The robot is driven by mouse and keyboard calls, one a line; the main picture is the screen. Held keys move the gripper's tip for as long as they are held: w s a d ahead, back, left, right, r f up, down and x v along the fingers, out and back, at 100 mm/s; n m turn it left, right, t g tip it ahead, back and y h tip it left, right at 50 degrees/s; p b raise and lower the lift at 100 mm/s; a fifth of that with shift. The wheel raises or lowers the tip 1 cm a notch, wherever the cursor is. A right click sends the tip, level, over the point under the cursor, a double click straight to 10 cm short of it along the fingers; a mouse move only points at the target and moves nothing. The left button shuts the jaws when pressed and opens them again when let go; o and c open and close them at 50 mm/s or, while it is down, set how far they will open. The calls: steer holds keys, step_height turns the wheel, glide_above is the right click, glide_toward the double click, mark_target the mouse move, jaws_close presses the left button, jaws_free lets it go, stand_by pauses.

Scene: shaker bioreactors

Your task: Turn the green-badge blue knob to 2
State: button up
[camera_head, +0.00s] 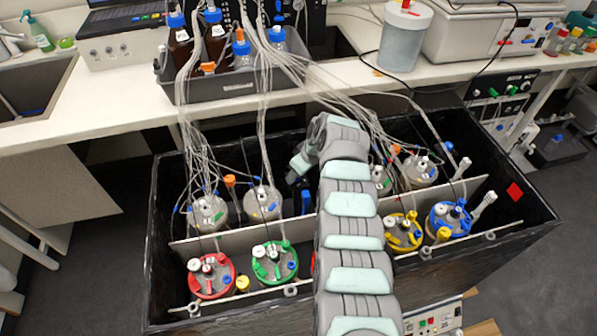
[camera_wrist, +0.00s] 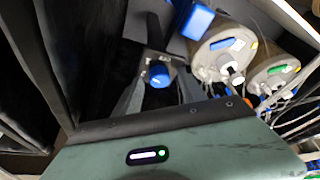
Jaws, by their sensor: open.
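In the wrist view a round blue knob or cap (camera_wrist: 160,75) sits in front of my gripper (camera_wrist: 158,92), between two grey finger-like parts, with a gap visible around it. I cannot make out a badge or number on it. In the head view my gripper (camera_head: 302,164) hangs from the bent arm over the middle of the black tub, open and with nothing seen in it. A blue upright part (camera_head: 305,201) shows just below it. In the wrist view a vessel lid with a blue badge (camera_wrist: 222,44) and one with a green badge (camera_wrist: 284,69) lie to the right.
The black tub (camera_head: 153,230) holds several lidded vessels, including a red-ringed one (camera_head: 211,277), a green-ringed one (camera_head: 275,263) and a blue-ringed one (camera_head: 450,219). Tubing bundles (camera_head: 262,110) run down from the bench. A dark wall stands close at left in the wrist view.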

steer(key=p+v, duration=0.2)
steer(key=v, duration=0.8)
steer(key=shift+r+p, duration=0.3)
steer(key=shift+p, duration=0.1)
steer(key=shift+s+d, duration=0.1)
